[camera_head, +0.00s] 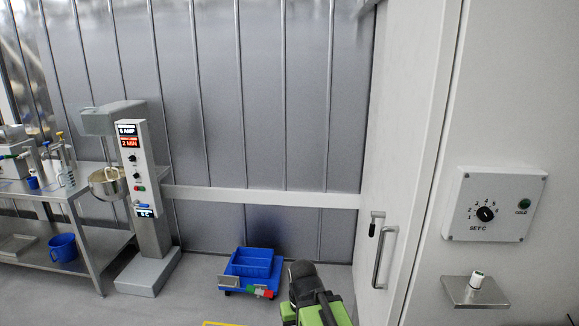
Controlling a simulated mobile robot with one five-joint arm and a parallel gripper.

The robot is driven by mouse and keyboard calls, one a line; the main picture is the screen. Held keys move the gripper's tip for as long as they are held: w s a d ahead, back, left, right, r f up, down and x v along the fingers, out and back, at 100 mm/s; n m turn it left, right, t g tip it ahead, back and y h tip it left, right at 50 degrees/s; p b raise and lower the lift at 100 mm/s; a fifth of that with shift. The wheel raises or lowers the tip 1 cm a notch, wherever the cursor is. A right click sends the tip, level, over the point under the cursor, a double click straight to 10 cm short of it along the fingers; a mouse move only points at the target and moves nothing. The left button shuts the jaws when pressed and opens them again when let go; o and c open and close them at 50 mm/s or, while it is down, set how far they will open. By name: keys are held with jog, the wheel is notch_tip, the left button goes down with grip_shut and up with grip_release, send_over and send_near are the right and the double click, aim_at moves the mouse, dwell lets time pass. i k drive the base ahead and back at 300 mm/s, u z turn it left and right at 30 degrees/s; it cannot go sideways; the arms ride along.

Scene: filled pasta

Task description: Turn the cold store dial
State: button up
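The cold store dial (485,214) is a round black knob on a white control box, fixed to the pale wall at the right. Numbers are printed around the dial, with "SET C" below it. A green and black part at the bottom centre appears to be my arm. It is well to the left of the dial and lower in the picture. I cannot make out gripper fingers on it.
A small metal shelf (475,291) with a white-topped object (477,279) juts out below the box. A door handle (384,257) is left of it. A mixer (147,200) and steel table (85,203) are at the left.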

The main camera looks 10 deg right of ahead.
aim_at(484, 212)
jog(key=z, duration=1.6)
jog(key=k, duration=1.35)
jog(key=u, duration=1.1)
jog(key=i, duration=1)
